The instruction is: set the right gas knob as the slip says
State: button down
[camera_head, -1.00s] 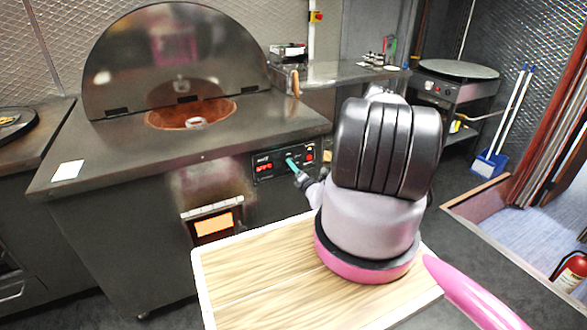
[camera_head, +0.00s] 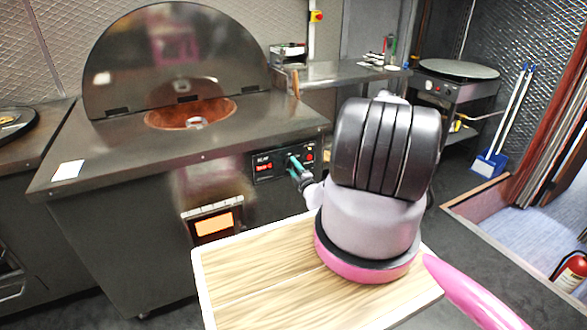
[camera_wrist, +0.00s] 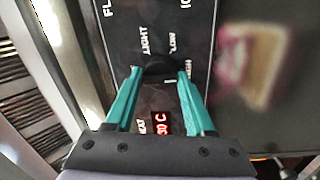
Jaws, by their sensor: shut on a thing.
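The tandoor's black control panel (camera_head: 262,161) is on the front of the steel counter. In the wrist view a dark round knob (camera_wrist: 158,66) lies between the teal fingertips of my gripper (camera_wrist: 159,72), which is shut on it. Printed words, including "LIGHT" and "LOW", surround the knob. In the head view my gripper (camera_head: 291,159) reaches the panel and covers the knob. A white slip (camera_head: 69,170) lies on the counter at the left; its writing is too small to read.
The open tandoor mouth (camera_head: 165,116) is above the panel. A glowing orange window (camera_head: 213,223) is lower on the front. A blurred pinkish-tan thing (camera_wrist: 250,65) is beside the panel.

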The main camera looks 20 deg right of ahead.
jog(key=shift+s+f+m, duration=0.15)
jog(key=shift+f+m, duration=0.05)
jog(key=shift+m, duration=0.1)
jog(key=shift+c, duration=2.1)
grip_release()
jog(key=shift+o, duration=0.7)
jog(key=s, duration=1)
jog(key=shift+s+f, duration=0.3)
jog(key=shift+s, duration=0.05)
